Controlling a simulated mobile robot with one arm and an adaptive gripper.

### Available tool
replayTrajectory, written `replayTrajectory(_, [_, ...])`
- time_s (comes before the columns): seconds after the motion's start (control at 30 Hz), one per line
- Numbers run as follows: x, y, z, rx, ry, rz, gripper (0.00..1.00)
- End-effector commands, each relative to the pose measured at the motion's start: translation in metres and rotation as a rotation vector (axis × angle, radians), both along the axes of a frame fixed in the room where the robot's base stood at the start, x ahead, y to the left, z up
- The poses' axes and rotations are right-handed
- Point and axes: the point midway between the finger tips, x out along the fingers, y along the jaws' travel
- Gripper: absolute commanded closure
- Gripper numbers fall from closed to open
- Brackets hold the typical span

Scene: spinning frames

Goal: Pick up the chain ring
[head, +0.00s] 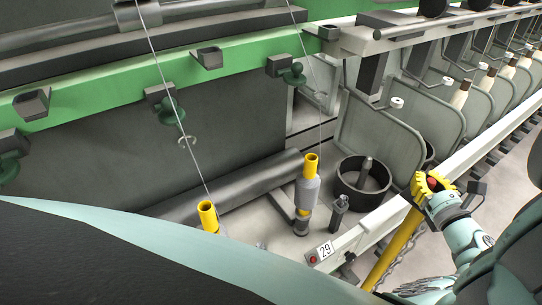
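I cannot tell for certain which thing is the chain ring. A grey linked chain (405,262) hangs or lies at the lower right, partly hidden by my arm. A yellow toothed piece (424,183) with a red middle sits at the end of the teal arm at the right, just over the white rail. From here I cannot make out separate fingers at that end, nor whether they hold anything. A yellow bar slants down and left from there.
A dark round tub (347,192) with a post inside stands on the floor. Yellow-topped bobbins (310,180) hang on threads left of it. The white rail (395,205) runs diagonally with grey separator plates (385,135) behind. A green beam (130,85) crosses the upper left.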

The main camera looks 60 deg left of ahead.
Motion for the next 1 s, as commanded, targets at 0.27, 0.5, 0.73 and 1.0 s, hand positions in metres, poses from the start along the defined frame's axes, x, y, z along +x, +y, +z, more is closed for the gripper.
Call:
replayTrajectory(0.27, [0.0,0.0,0.002,0.0,-0.001,-0.001,1.0])
replayTrajectory(0.5, [0.001,-0.001,0.02,0.0,-0.004,-0.003,1.0])
replayTrajectory(0.73, [-0.011,-0.004,0.036,0.002,0.0,-0.002,1.0])
replayTrajectory(1.0, [-0.041,-0.016,0.039,0.002,-0.001,-0.006,1.0])
